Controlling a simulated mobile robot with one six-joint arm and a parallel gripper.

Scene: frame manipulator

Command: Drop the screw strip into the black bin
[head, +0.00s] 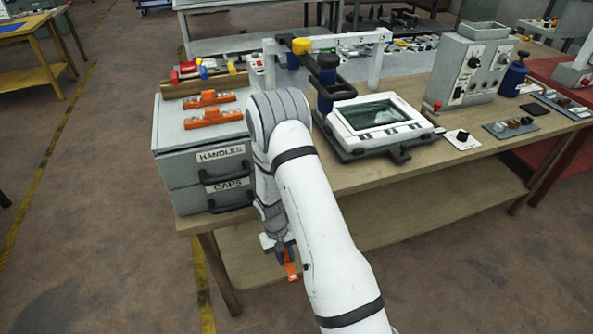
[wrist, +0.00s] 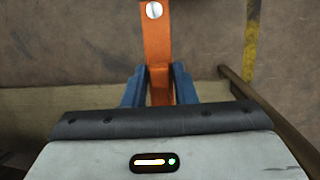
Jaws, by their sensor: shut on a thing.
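My gripper (head: 287,256) hangs low in front of the table's front edge in the head view, shut on an orange screw strip (head: 291,267). In the wrist view the blue fingers of my gripper (wrist: 159,88) close on both sides of the orange strip (wrist: 157,40), which has a round pale screw head near the top of the picture. The strip points down past the fingers over the brown floor. I see no black bin in either view. My arm hides part of the table and floor in the head view.
A grey drawer cabinet (head: 200,150) labelled HANDLES and CAPS stands on the table's left end, with two more orange strips (head: 212,117) on top. A white framed device (head: 375,120) and a grey control box (head: 470,70) stand to the right. The wooden table (head: 420,165) has a lower shelf. Floor at left is open.

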